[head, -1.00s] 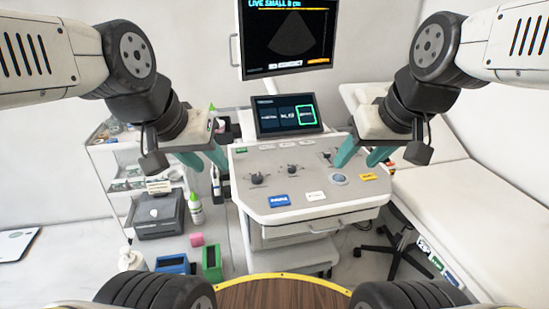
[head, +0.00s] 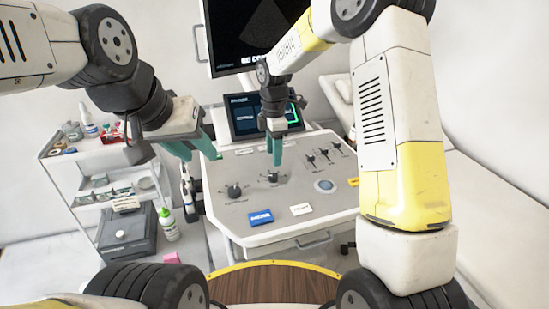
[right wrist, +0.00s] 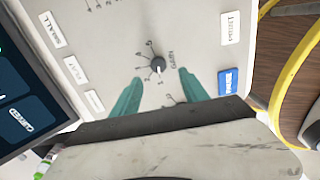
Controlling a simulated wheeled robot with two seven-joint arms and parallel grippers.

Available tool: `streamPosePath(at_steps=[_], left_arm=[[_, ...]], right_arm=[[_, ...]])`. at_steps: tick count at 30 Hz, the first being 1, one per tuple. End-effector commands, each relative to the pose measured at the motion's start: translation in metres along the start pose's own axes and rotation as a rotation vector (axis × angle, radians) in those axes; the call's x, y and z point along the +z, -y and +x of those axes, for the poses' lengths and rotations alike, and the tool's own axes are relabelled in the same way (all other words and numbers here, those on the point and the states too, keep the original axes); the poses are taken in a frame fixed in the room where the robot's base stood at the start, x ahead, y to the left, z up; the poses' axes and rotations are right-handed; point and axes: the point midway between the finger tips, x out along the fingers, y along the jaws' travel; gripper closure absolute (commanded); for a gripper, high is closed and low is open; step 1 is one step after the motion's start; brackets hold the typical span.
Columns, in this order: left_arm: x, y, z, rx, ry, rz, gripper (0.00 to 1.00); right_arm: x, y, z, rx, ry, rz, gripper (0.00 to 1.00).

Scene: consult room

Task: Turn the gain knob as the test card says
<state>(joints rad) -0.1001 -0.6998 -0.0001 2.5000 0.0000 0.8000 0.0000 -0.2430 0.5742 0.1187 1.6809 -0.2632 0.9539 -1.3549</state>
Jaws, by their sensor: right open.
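The console (head: 285,225) has two dark knobs: the left knob (head: 234,191) and the middle knob (head: 272,177). My right gripper (head: 274,160) points down above the middle knob. In the right wrist view, that knob (right wrist: 158,65) shows just ahead of the space between the open, empty fingers (right wrist: 161,77), with a dial scale and a label beside it that I cannot read surely. The fingers do not appear to touch it. My left gripper (head: 197,148) hangs left of the console, empty and apparently open. I cannot identify a test card.
A small screen (head: 243,118) stands behind the panel under a larger monitor (head: 225,45). The panel holds a blue button (head: 260,217), a white button (head: 301,209), a trackball (head: 325,186) and small levers (head: 323,154). A trolley (head: 52,165) stands left, a couch (head: 485,205) right.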

Motion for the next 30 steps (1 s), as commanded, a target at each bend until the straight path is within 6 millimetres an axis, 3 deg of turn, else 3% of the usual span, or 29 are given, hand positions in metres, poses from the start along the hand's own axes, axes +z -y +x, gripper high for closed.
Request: streamPosePath(at_steps=[18, 29, 30], left_arm=[[0.000, 0.000, 0.000, 0.000, 0.000, 0.000, 0.64], [0.000, 0.000, 0.000, 0.000, 0.000, 0.000, 0.64], [0.000, 0.000, 0.000, 0.000, 0.000, 0.000, 0.64]], right_arm=[[-0.002, -0.002, 0.078, -0.010, 0.002, -0.028, 0.48], [-0.002, -0.002, 0.084, -0.006, 0.001, -0.027, 0.48], [-0.002, -0.002, 0.084, -0.007, 0.001, -0.027, 0.54]])
